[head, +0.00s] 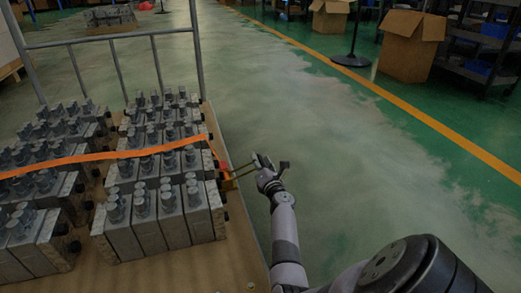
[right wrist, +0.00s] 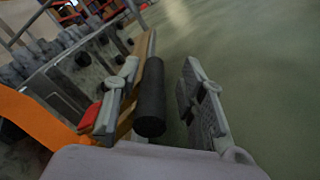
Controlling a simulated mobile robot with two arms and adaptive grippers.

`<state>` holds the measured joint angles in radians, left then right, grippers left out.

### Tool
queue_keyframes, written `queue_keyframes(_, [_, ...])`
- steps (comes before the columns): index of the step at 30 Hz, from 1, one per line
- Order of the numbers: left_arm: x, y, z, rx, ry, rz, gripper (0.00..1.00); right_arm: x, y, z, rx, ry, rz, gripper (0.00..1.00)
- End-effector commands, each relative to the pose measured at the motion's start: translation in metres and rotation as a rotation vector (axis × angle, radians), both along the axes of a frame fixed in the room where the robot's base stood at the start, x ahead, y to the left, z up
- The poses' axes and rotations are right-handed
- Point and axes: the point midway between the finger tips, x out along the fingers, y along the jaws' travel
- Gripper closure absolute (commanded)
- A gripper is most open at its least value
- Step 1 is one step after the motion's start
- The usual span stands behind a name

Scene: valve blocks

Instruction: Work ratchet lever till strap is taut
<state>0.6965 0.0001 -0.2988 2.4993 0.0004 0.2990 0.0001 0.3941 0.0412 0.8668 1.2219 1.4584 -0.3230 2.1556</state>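An orange strap (head: 105,156) runs across the tops of the grey valve blocks (head: 165,215) and goes down at the right edge of their platform. A small ratchet (head: 228,181) sits there, with its lever (head: 243,168) sticking out to the right. My right gripper (head: 264,167) is at the lever's outer end. In the right wrist view, the black lever grip (right wrist: 151,98) lies between the two spread fingers of the right gripper (right wrist: 160,105), nearer the left finger, with a clear gap to the right finger. The strap (right wrist: 35,118) also shows there. My left gripper is out of view.
The blocks stand on a wooden platform (head: 185,267) with a metal rail (head: 120,38) at its far end. Open floor (head: 330,150) lies to the right. Cardboard boxes (head: 410,48), a black-based post (head: 351,60) and shelving stand further back.

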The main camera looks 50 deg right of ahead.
Motion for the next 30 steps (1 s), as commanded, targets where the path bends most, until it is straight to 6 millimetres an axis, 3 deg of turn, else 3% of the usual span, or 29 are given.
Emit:
queue_keyframes(5, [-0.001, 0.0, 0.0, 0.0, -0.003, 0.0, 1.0, -0.001, -0.001, 0.014, -0.005, 0.003, -0.001, 0.64])
queue_keyframes(21, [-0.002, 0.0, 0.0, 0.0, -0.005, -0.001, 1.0, 0.0, 0.0, 0.088, -0.002, -0.004, -0.003, 0.64])
queue_keyframes(30, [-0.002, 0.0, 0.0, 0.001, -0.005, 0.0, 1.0, -0.001, 0.0, 0.097, -0.001, 0.0, -0.003, 0.64])
